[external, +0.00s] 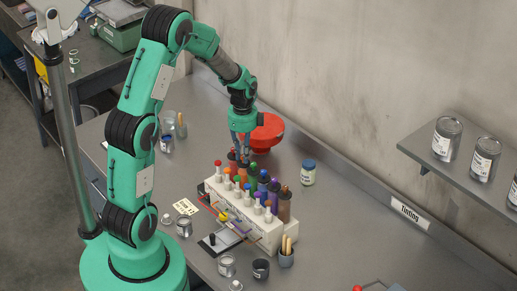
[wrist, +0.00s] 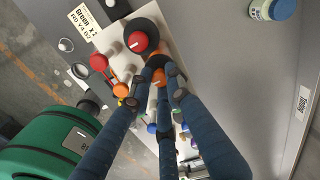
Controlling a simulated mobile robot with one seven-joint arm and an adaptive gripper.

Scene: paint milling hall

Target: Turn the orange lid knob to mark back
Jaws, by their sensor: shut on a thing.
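The orange lid knob (wrist: 157,76) sits on a canister in the pale tinting rack (wrist: 179,30). In the wrist view the fingers of my gripper (wrist: 160,82) close around it and partly cover it. A light mark shows on its top, but which way it points is hard to tell. In the external view my gripper (external: 241,154) reaches down over the far left end of the rack (external: 265,232), shut on the orange knob. The red lid knob (wrist: 138,42) is right beside it with a white mark on top.
Several coloured canisters, such as the purple one (external: 274,187), stand close along the rack. Small red (wrist: 98,62) and orange (wrist: 120,90) balls stick out in front. A red bowl-like thing (external: 267,132) and a blue-lidded jar (external: 308,173) stand behind. Bench at right is mostly clear.

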